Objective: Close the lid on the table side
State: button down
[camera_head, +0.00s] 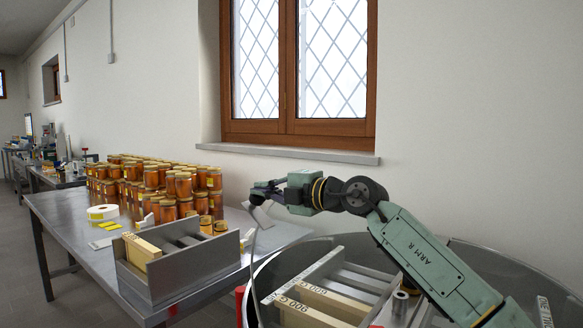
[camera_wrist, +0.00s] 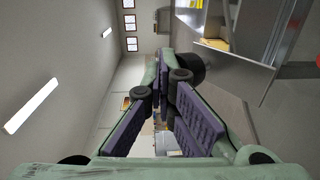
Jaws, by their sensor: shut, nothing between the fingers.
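The round steel drum (camera_head: 262,284) stands at the front right, its top open on the table side, with frames showing inside. A thin grey strip (camera_head: 253,262) rises from the drum's left rim; it looks like the table-side lid standing up, seen nearly edge-on. My gripper (camera_head: 261,192) is shut and empty, close to the top of this strip; I cannot tell if they touch. In the wrist view, the purple-padded fingers of my gripper (camera_wrist: 166,72) point away from the camera, and grey metal panels lie to their right.
A steel table (camera_head: 75,215) stands left of the drum. It carries many honey jars (camera_head: 152,180), a yellow-and-white tape roll (camera_head: 102,212) and a grey box (camera_head: 175,275) with wooden frames. A window sill (camera_head: 290,153) runs behind my arm.

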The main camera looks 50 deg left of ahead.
jog(key=a+f+h, duration=0.1)
jog(key=a+f, duration=0.2)
jog(key=f, duration=0.3)
jog(key=s+a+f+h, duration=0.1)
jog(key=a+f, duration=0.2)
jog(key=f, duration=0.3)
jog(key=s+a+f+t+h, duration=0.1)
jog(key=a+f, duration=0.2)
jog(key=f, duration=0.3)
jog(key=shift+s+a+f+h+p, duration=0.25)
jog(key=shift+h+p, duration=0.05)
jog(key=shift+h, duration=0.1)
jog(key=shift+r, duration=0.1)
